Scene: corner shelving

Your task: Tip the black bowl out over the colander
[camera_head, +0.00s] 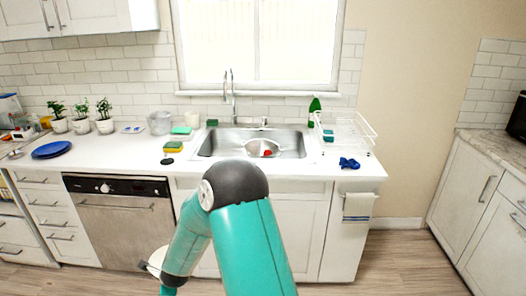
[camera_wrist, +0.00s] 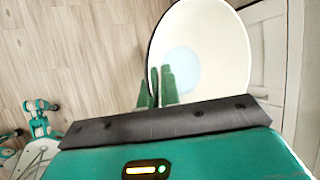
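A bowl (camera_wrist: 215,60) with a pale inside and thin dark rim fills the upper right of the wrist view. The green fingers of my gripper (camera_wrist: 158,88) straddle its near left rim, one outside and one over the inside, so the gripper looks shut on it. No contents show in the visible part of the bowl. In the head view my arm hides most of the gripper, low in front of the cabinets. A pale colander (camera_head: 260,146) sits in the sink with a red item (camera_head: 267,153) in it.
The steel sink (camera_head: 212,145) is set in the white counter (camera_head: 115,148). A dish rack (camera_head: 345,130), a green bottle (camera_head: 314,110) and a blue item (camera_head: 349,163) are to its right. A sponge (camera_head: 173,147) and a small black disc (camera_head: 168,160) lie to its left. The dishwasher (camera_head: 120,225) is below.

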